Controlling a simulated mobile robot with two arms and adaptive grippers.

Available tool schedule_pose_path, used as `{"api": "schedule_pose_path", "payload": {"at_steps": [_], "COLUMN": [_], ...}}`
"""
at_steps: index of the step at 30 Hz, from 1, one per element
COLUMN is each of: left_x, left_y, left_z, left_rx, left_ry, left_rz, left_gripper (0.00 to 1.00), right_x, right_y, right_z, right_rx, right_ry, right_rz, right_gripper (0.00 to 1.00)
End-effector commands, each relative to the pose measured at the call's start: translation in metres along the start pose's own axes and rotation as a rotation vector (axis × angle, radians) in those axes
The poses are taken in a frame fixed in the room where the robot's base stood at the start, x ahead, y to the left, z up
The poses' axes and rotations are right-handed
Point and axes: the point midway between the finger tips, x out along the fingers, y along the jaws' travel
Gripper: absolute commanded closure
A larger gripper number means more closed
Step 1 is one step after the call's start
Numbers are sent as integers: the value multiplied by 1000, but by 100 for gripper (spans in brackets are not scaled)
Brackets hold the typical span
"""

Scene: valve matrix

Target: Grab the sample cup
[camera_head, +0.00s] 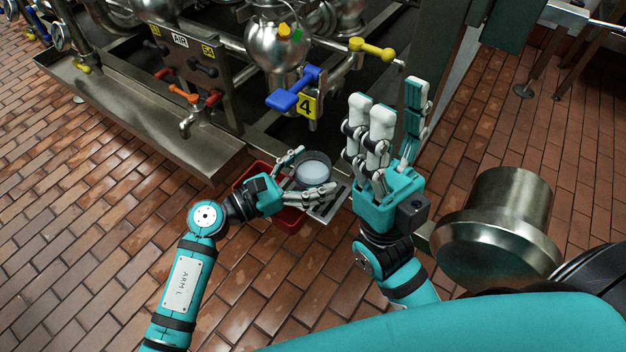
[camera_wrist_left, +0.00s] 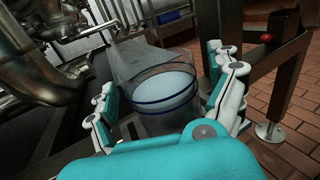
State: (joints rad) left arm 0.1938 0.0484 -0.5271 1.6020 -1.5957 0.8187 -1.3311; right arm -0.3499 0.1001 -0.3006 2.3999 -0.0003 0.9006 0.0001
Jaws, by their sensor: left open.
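The sample cup (camera_head: 313,170) is a clear round cup with pale liquid in it, near the middle of the head view below the blue-handled valve. It also shows in the left wrist view (camera_wrist_left: 165,97), upright, with a dark ring around it. My left gripper (camera_head: 312,172) is open, with its fingers on either side of the cup. In the left wrist view the fingers (camera_wrist_left: 168,100) flank the cup; I cannot tell whether they touch it. My right gripper (camera_head: 386,120) is raised with its fingers spread open, empty, to the right of the cup.
A metal grate (camera_head: 330,207) lies under the cup, and a red tray (camera_head: 291,221) sits beside it. Valves with blue (camera_head: 295,92) and yellow (camera_head: 372,49) handles stand above and behind. A metal cylinder (camera_head: 497,225) stands at right. Brick floor is clear at left.

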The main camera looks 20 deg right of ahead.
Motion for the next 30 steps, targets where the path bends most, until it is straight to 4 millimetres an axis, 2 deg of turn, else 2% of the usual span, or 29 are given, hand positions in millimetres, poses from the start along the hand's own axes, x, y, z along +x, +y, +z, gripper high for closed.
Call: {"api": "schedule_pose_path", "payload": {"at_steps": [8, 11, 24, 26, 27, 30], "left_x": [5, 5, 5, 5, 5, 5], "left_y": [0, 0, 0, 0, 0, 0], "left_z": [0, 0, 0, 0, 1, 1], "left_rx": [1, 0, 0, 0, 1, 1], "left_ry": [0, 0, 0, 0, -1, -1], "left_rz": [0, 0, 0, 0, 0, 0], "left_gripper": [9, 19, 77, 78, 84, 84], "right_x": [-1, -1, -1, -1, -1, -1], "right_y": [0, 0, 0, 0, 0, 0], "right_z": [0, 0, 0, 0, 0, 0], "right_rx": [0, 0, 0, 0, 0, 0], "right_ry": [-1, -1, -1, -1, -1, -1], "right_rz": [0, 0, 0, 0, 0, 0], "right_gripper": [60, 60, 60, 60, 60, 60]}}
